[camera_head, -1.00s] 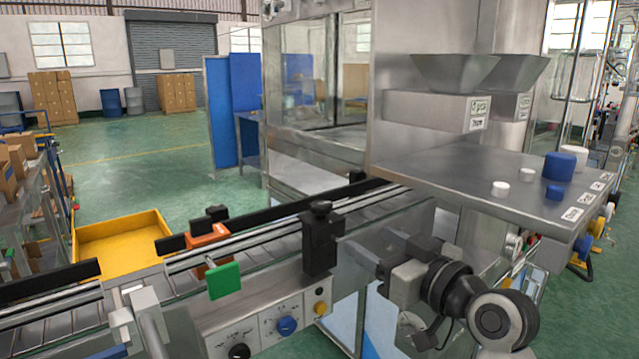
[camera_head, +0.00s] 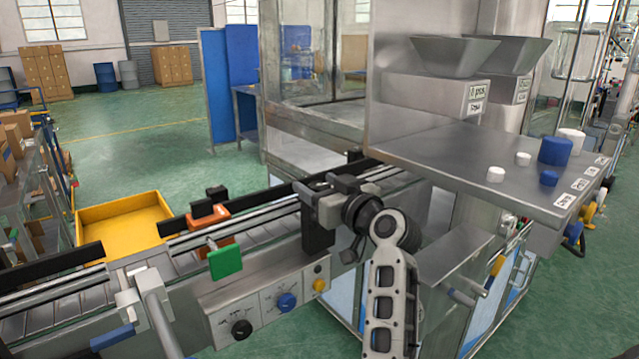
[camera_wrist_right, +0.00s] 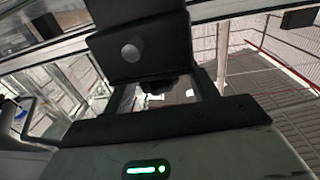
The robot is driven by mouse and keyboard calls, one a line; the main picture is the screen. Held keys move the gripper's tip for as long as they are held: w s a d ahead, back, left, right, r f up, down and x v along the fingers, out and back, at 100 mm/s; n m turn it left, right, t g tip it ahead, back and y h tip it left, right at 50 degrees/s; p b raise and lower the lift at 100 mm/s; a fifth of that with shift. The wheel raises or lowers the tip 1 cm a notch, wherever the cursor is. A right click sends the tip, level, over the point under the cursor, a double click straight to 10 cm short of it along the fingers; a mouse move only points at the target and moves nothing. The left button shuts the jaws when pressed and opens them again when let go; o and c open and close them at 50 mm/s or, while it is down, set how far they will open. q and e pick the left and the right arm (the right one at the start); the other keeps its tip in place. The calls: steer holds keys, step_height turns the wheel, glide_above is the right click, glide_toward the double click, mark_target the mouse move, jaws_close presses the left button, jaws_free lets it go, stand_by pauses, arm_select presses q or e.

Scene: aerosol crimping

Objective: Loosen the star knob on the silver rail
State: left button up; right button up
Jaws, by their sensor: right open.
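The black clamp block (camera_head: 318,236) stands upright on the silver rail (camera_head: 262,216) of the conveyor. In the wrist view the block (camera_wrist_right: 140,50) fills the upper middle. A small dark knob (camera_wrist_right: 155,88) shows just below it, between my fingers; its star shape cannot be made out. My right gripper (camera_head: 316,200) is at the top of the block, coming from the right, and hides the knob in the head view. In the wrist view my right gripper (camera_wrist_right: 163,90) is open, its fingers on either side of the knob. Contact cannot be told.
An orange block (camera_head: 208,230) and a green plate (camera_head: 225,262) sit on the rail left of the clamp. A control panel with dials (camera_head: 262,308) is below. A steel table (camera_head: 450,160) with white and blue caps stands right. A yellow bin (camera_head: 120,235) lies behind.

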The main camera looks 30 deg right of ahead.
arm_select(q)
steer(key=shift+f, duration=0.15)
arm_select(e)
steer(key=shift+w, duration=0.2)
steer(key=shift+c, duration=0.2)
steer(key=c, duration=0.9)
steer(key=shift+d+f+n+y+b, duration=0.1)
steer(key=shift+n+y+b, duration=0.35)
steer(key=shift+y+b, duration=0.15)
steer(key=shift+d+f+n+y+b, duration=0.1)
steer(key=shift+n+y+b, duration=0.35)
steer(key=shift+y+b, duration=0.15)
steer(key=shift+a+r+n+g+y+b, duration=0.15)
steer(key=shift+n+g+y+b, duration=0.15)
steer(key=shift+n+y+b, duration=0.45)
arm_select(q)
steer(key=shift+w+d+f, duration=0.2)
steer(key=shift+d+f, duration=0.15)
arm_select(e)
steer(key=shift+y, duration=0.35)
arm_select(q)
steer(key=shift+r, duration=0.1)
arm_select(e)
steer(key=shift+r, duration=0.1)
steer(key=o, duration=0.9)
steer(key=shift+o, duration=0.2)
